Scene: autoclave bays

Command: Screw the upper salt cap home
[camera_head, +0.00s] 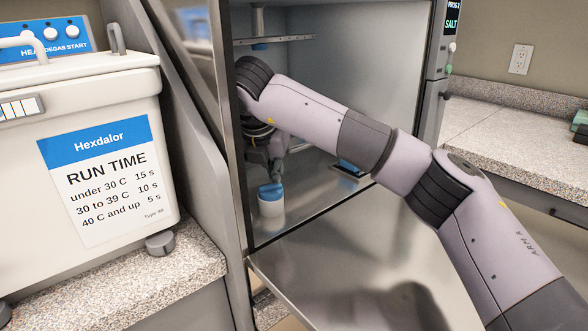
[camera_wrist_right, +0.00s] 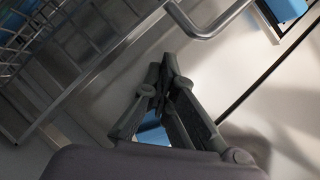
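A blue cap (camera_head: 270,190) sits on a short white round neck (camera_head: 271,208) on the floor of the open steel chamber, at its left side. Whether it is fully seated I cannot tell. My right gripper (camera_head: 277,174) points down just above and behind the cap, partly shadowed. In the right wrist view, the fingers of my right gripper (camera_wrist_right: 163,82) come together at their tips with nothing visible gripped. A blue patch (camera_wrist_right: 153,134) shows in the gap between the fingers; most of it is hidden. My left gripper is out of view.
The chamber's steel door (camera_head: 340,265) lies folded down in front. A blue-topped fitting (camera_head: 348,166) is on the chamber floor to the right. A rail (camera_head: 275,41) crosses above. A wire rack (camera_wrist_right: 85,45) shows in the wrist view. A white Hexdalor machine (camera_head: 85,130) stands left.

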